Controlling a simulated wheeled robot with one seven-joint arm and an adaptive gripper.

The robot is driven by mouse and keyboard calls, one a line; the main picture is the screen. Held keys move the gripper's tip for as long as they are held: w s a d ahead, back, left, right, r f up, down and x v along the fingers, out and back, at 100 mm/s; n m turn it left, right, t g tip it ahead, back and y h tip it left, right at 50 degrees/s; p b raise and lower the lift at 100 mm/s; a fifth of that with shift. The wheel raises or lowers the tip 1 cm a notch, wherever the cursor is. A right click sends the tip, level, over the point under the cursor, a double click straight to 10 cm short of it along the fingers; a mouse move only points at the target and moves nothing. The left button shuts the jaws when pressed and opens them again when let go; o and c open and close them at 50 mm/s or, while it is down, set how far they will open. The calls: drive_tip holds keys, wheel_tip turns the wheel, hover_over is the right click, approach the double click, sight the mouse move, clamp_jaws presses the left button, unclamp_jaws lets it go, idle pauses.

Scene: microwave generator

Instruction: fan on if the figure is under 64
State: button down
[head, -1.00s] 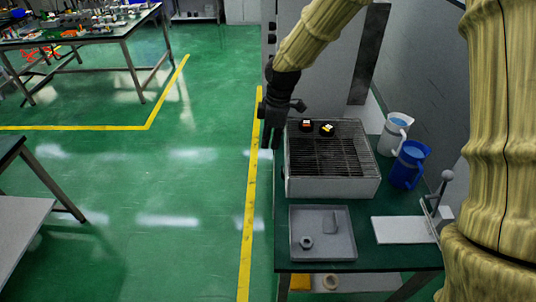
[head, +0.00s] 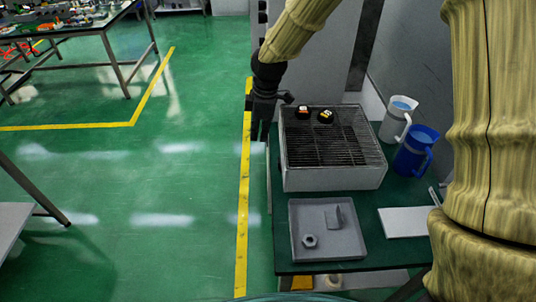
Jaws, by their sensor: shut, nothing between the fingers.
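My gripper (head: 261,130) hangs fingers down, shut and empty, left of the wire-topped box and over the floor beside the green table. A tall grey cabinet (head: 318,60) stands behind the table, partly hidden by my arm. Small dark fittings (head: 262,18) line its left edge, too small to read. No figure or display is legible, and I cannot pick out a fan or its switch. Two small black items, one with a red-and-white top (head: 302,111) and one with a yellow top (head: 325,116), sit at the back of the wire-topped box.
The wire-topped box (head: 335,180) stands on the green table (head: 380,255). A grey tray (head: 335,247) holds a nut and a small block. A white jug (head: 395,122), a blue jug (head: 411,155) and a white board (head: 402,222) are at right.

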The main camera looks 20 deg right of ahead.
sight(280, 165)
drive_tip(key=shift+f, duration=0.1)
wheel_tip(280, 165, down, 9)
drive_tip(key=d+p, duration=0.2)
drive_tip(key=p, duration=0.3)
drive_tip(key=shift+s+d+p, duration=0.3)
drive_tip(key=shift+s, duration=0.05)
idle(0.4)
